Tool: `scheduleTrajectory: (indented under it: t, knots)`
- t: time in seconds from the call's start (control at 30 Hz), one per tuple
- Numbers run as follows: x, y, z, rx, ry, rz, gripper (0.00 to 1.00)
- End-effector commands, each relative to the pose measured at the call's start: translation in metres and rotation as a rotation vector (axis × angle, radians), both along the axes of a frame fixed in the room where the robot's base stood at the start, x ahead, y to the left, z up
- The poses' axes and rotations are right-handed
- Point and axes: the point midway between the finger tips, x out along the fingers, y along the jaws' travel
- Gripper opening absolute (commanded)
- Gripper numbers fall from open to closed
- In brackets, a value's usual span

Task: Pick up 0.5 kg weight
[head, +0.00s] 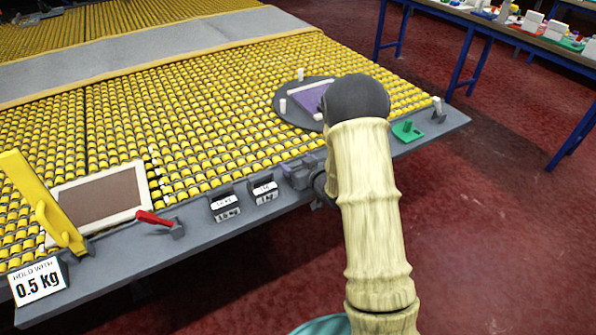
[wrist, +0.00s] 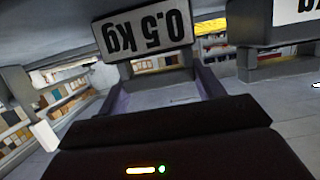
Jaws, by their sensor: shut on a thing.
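The 0.5 kg weight (wrist: 150,68) is a grey block whose white label, reading "0.5 kg", appears upside down in the wrist view. My gripper (wrist: 160,88) is shut on it, with a finger on either side of the block. In the head view my gripper (head: 316,184) is at the table's front edge, largely hidden behind my pale, sleeve-like arm. The held weight cannot be made out clearly there. I cannot tell whether it still touches its support.
Two labelled weights (head: 225,207) (head: 264,190) sit left of my gripper on the table edge (head: 140,250). A "hold with 0.5 kg" sign (head: 38,283), yellow lever (head: 42,205), framed brown panel (head: 98,198) and red handle (head: 153,218) are further left. A green piece (head: 407,131) lies right.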

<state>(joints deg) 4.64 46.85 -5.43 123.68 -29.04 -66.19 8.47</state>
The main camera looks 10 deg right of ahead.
Motion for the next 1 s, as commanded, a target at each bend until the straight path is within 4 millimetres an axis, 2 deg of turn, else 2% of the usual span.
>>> scheduleTrajectory:
  t: [0.27, 0.7, 0.83, 1.0]
  knots:
    - [0.001, 0.0, 0.018, 0.001, -0.006, -0.001, 0.28]
    - [0.001, 0.0, 0.091, 0.0, -0.007, 0.0, 0.28]
    - [0.001, 0.0, 0.1, 0.0, -0.005, -0.001, 0.28]
    - [0.0, 0.0, 0.101, 0.0, -0.002, -0.001, 0.28]
